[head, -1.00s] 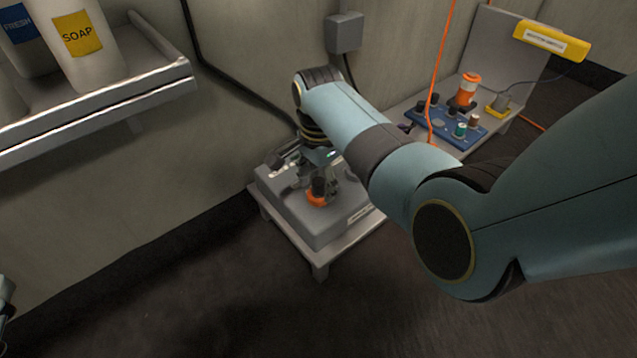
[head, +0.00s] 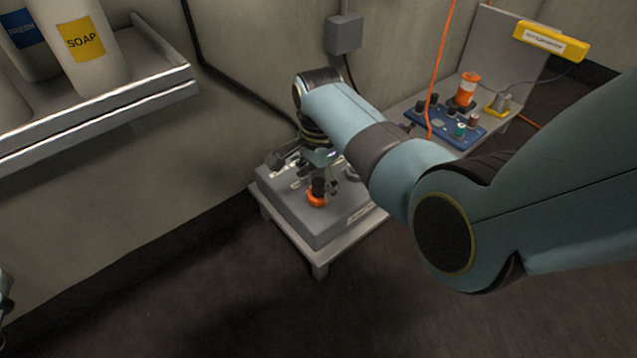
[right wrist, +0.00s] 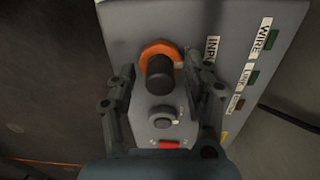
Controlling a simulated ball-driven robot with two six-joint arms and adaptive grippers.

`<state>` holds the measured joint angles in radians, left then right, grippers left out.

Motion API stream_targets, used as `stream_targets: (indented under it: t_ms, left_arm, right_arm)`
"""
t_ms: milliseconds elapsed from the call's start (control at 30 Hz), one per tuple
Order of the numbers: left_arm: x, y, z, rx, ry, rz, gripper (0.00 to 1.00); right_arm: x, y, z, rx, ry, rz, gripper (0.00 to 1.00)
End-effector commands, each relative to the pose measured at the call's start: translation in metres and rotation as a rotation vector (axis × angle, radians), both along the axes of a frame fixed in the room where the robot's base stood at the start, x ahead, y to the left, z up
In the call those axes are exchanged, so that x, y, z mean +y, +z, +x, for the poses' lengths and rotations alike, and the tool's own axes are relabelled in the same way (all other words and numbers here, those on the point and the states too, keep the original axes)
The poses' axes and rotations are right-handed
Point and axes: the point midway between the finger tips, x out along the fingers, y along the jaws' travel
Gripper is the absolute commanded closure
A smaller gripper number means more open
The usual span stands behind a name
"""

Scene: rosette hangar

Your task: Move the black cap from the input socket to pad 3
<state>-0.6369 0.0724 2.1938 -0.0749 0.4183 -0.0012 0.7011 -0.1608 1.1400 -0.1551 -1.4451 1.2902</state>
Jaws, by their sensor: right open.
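The black cap (right wrist: 160,72) stands in the orange ring of the input socket (right wrist: 150,49) on the grey box. In the head view the cap (head: 317,188) and the orange socket (head: 316,201) are at the box's front side. My right gripper (right wrist: 164,75) is open in the right wrist view, with one finger on each side of the cap and a gap to it. In the head view my right gripper (head: 321,172) is over the box, partly hidden by my arm. Pad 3 cannot be made out. My left gripper is not clearly shown; only a bit of my left arm shows at the left edge.
The grey box (head: 283,207) sits on a low stand (head: 319,267). A blue board (head: 449,132) with several small caps and an orange cylinder (head: 466,89) is on a bench at the right. An orange cord (head: 442,66) hangs before it. A shelf (head: 95,108) juts out at left.

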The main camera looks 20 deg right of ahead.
Motion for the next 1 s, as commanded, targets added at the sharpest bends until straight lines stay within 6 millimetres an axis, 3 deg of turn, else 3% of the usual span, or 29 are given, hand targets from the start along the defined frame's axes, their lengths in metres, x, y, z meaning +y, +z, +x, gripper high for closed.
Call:
stream_targets:
  t_ms: [267, 667, 1000]
  left_arm:
    - [0.0000, 0.0010, 0.0002, -0.001, 0.000, 0.000, 0.60]
    - [0.0000, 0.0011, 0.0002, -0.001, 0.000, 0.000, 0.60]
    - [0.0000, 0.0022, 0.0003, -0.003, 0.000, 0.000, 0.60]
  right_arm:
    - [-0.0001, -0.0002, 0.0000, 0.000, 0.000, 0.000, 0.49]
    - [0.0000, -0.0001, 0.0002, -0.001, 0.000, 0.000, 1.00]
    - [0.0002, 0.0011, 0.0005, -0.001, 0.000, 0.000, 1.00]
